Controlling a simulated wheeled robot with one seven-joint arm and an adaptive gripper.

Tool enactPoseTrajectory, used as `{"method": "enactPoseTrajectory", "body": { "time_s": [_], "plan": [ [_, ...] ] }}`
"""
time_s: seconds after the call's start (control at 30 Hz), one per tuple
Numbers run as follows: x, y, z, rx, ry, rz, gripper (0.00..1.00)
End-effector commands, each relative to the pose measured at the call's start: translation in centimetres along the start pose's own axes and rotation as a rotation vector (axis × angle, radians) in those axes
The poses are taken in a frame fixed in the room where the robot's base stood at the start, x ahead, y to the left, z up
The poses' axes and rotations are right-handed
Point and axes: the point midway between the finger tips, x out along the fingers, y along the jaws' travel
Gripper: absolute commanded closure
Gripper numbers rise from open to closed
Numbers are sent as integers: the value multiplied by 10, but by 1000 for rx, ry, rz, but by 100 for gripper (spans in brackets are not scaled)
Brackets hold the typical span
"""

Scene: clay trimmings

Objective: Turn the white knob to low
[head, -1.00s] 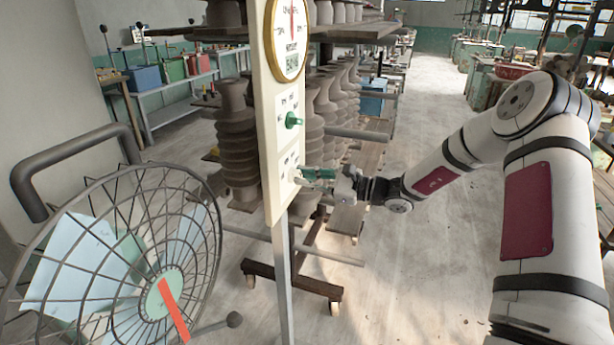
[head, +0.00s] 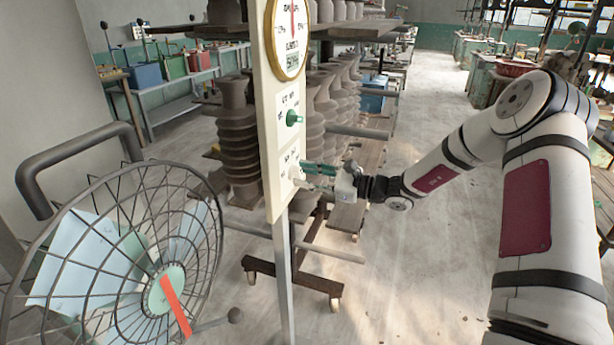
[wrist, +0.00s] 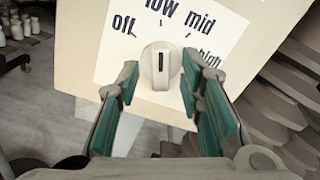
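The white knob (wrist: 161,65) is on the panel's white dial plate (wrist: 108,58), which is marked off, low, mid and high. Its dark line points up, towards the tick under low, in the wrist view. My gripper (wrist: 160,80) is open, with one green-padded finger on each side of the knob and visible gaps between. In the head view my gripper (head: 316,177) is at the lower part of the upright cream panel (head: 270,150), from the right. There the knob is small and hard to make out.
A green knob (head: 292,118) is higher on the same panel, below a round gauge (head: 289,40). A caged fan (head: 120,255) stands at left. A rack with stacked brown clay pieces (head: 238,140) is behind the panel.

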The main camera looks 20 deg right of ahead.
Motion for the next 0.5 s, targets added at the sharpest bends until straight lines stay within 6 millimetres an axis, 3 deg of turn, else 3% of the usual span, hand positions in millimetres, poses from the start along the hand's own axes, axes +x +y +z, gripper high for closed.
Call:
{"method": "enactPoseTrajectory", "body": {
  "time_s": [0.27,0.5],
  "plan": [
    [-8,-1,0,-1,0,-2,66],
    [-51,-1,0,-1,2,-4,66]
  ]
}}
